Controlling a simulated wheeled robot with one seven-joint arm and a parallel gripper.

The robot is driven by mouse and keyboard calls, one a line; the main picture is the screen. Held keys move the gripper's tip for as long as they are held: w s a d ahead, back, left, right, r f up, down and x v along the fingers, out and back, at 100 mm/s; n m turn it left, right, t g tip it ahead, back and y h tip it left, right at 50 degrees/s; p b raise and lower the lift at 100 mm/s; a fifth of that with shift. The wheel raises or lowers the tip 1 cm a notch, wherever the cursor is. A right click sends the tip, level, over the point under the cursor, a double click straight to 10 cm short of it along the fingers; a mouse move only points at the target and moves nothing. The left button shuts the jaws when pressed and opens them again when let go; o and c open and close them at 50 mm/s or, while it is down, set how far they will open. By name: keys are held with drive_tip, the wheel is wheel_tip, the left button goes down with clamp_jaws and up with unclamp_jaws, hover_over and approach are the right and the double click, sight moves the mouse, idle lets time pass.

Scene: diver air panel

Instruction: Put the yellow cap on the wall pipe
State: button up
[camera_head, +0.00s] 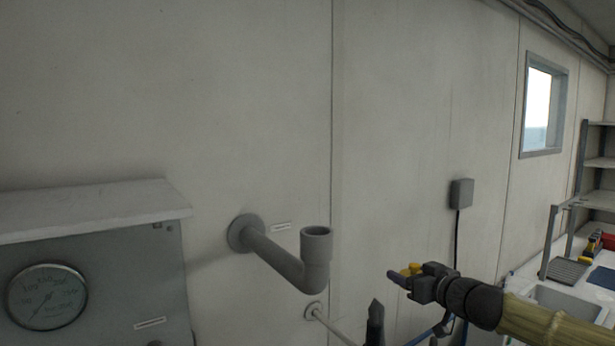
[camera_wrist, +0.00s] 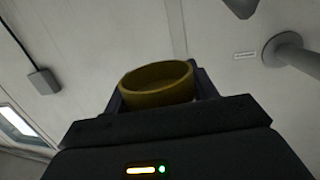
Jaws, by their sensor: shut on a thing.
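The wall pipe (camera_head: 285,262) is grey, comes out of a round flange on the wall and bends up to an open end facing upward. My gripper (camera_head: 402,276) is to the right of the pipe and apart from it, a little below its open end. The gripper is shut on the yellow cap (camera_head: 411,268), of which only a small part shows in the head view. In the wrist view the yellow cap (camera_wrist: 158,84) sits between the fingers as a round hollow ring shape. Part of the pipe (camera_wrist: 290,50) shows at the upper right there.
A grey panel box (camera_head: 95,270) with a round gauge (camera_head: 46,297) stands at the left. A thinner pipe (camera_head: 325,323) leaves the wall below the wall pipe. A small wall box (camera_head: 461,192) with a cable is behind my arm. The wall above the pipe is clear.

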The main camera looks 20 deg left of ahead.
drive_tip(key=s+a+r+n+g+y, duration=0.2)
drive_tip(key=s+a+r+n+g, duration=0.2)
drive_tip(key=s+a+r, duration=0.5)
drive_tip(key=s+a+r+n+g+y, duration=0.3)
drive_tip(key=s+a+r+g, duration=0.3)
drive_tip(key=s+r, duration=0.8)
wheel_tip(320, 180, up, 3)
drive_tip(key=a+n, duration=0.1)
drive_tip(key=a, duration=0.2)
drive_tip(key=shift+y, duration=0.3)
drive_tip(key=shift+f+b, duration=1.65)
drive_tip(key=shift+f, duration=1.05)
drive_tip(key=shift+d+b, duration=0.25)
drive_tip(key=shift+b, duration=0.25)
drive_tip(key=shift+f, duration=0.1)
